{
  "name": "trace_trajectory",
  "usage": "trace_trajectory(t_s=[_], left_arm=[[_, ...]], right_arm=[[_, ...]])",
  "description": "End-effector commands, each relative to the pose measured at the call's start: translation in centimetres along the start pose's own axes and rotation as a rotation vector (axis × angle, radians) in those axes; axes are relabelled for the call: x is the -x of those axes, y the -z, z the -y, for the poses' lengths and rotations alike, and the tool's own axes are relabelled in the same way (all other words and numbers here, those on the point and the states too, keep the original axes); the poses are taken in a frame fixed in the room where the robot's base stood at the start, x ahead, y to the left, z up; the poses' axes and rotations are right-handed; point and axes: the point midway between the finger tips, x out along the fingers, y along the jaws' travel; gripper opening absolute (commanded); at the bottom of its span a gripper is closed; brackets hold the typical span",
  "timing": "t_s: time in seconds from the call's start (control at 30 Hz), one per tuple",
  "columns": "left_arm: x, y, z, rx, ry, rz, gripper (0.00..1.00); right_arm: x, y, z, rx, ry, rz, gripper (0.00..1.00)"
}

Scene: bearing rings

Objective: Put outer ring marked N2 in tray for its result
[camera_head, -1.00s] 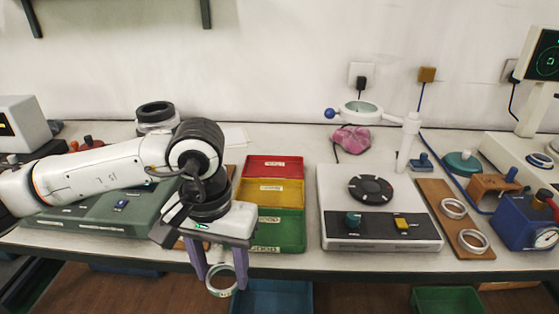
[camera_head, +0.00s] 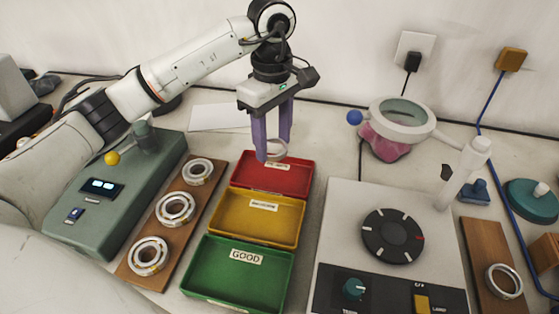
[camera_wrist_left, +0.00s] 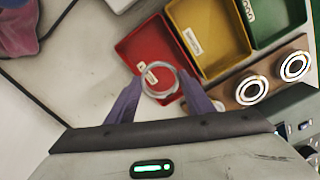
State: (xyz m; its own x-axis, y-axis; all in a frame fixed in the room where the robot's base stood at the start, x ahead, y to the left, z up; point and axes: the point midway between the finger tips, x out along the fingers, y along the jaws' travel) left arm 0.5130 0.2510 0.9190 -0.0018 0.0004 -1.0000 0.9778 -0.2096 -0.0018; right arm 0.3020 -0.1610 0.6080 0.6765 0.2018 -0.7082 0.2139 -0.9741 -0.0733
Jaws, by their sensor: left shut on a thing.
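My left gripper (camera_head: 275,152) is shut on a pale metal ring (camera_head: 277,148) and holds it over the red tray (camera_head: 310,176). In the left wrist view the ring (camera_wrist_left: 172,70) sits between the two purple fingers (camera_wrist_left: 160,82), with the red tray (camera_wrist_left: 128,50) below it. I cannot read a mark on the ring. The yellow tray (camera_head: 228,232) and the green tray (camera_head: 236,291), labelled GOOD, line up in front of the red one. The red and yellow labels are too small to read surely. My right gripper is out of view.
A wooden board (camera_head: 185,188) with several bearings stands left of the trays, beside a green device (camera_head: 120,215). A grey-white tester with a black dial (camera_head: 393,236) stands to the right. A ring magnifier (camera_head: 432,124) is behind it. Another ring (camera_head: 504,282) lies on the right board.

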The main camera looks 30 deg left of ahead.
Motion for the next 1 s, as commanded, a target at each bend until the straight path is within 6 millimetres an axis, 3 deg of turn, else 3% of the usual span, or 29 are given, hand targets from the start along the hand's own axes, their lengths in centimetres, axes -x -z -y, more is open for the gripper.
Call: trace_trajectory(t_s=[0.1, 0.37, 0.53, 0.93, 0.97, 1.0], left_arm=[[-2.4, 0.0, 0.1, -0.003, 0.003, 0.000, 0.20], [-4.6, 0.0, 0.1, -0.004, 0.001, 0.001, 0.20], [-7.0, -0.1, 0.1, -0.005, 0.002, 0.001, 0.20], [-7.9, 0.0, 0.0, -0.006, -0.002, 0.000, 0.20], [-7.9, 0.0, 0.0, -0.006, -0.001, 0.000, 0.49], [-7.8, 0.0, 0.0, -0.006, -0.001, 0.000, 0.55]], right_arm=[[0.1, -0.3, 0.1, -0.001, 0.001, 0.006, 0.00], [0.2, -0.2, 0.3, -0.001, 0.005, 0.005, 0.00], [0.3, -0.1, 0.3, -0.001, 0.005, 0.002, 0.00], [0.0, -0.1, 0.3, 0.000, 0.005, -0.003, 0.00], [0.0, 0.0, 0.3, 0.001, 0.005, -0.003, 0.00], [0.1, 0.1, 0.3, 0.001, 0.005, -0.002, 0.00]])
